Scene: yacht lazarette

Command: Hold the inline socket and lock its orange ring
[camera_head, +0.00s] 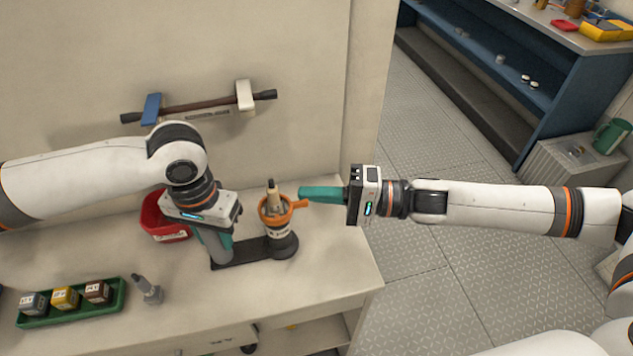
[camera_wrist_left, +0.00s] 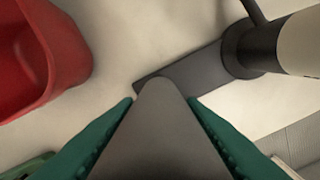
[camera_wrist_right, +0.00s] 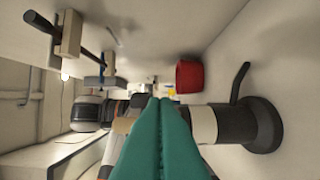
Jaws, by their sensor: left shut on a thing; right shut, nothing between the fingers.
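The inline socket (camera_head: 278,232) stands upright on the bench, a pale body on a dark round base. Its orange ring (camera_head: 268,212) sits around the top, with a lug pointing right and a beige plug (camera_head: 273,194) rising from its middle. A dark plate joins the base to a grey post (camera_head: 219,247). My left gripper (camera_head: 222,242) is shut on this post (camera_wrist_left: 160,130). My right gripper (camera_head: 302,193) is shut and empty, its teal fingertips just right of the ring, close to the lug; contact is unclear. In the right wrist view, the fingers (camera_wrist_right: 160,100) hide the ring.
A red bin (camera_head: 165,222) stands behind my left gripper. A green tray (camera_head: 75,308) with several small labelled blocks and a loose grey fitting (camera_head: 148,291) are at front left. A dark bar (camera_head: 200,104) hangs on the wall. The bench's right edge lies beyond the socket.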

